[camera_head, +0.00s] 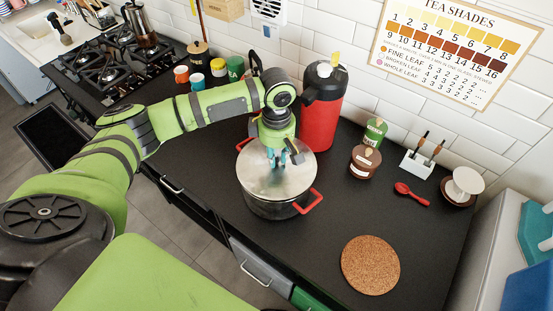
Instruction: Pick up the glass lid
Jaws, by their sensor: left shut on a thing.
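The glass lid (300,179) lies on top of a steel pot (268,206) with red handles, on the black counter. My left gripper (279,162) points down over the middle of the lid and is shut on its knob. The fingers hide most of the knob. The lid looks level on the pot's rim; I cannot tell if there is any gap under it. My right gripper is not in view.
A red and black airpot (318,112) stands close behind the pot. A round cork mat (370,265) lies at the front right, with bare counter around it. A red spoon (411,194), brown jar (364,163) and white holder (417,164) stand or lie to the right. The gas hob (110,65) is far left.

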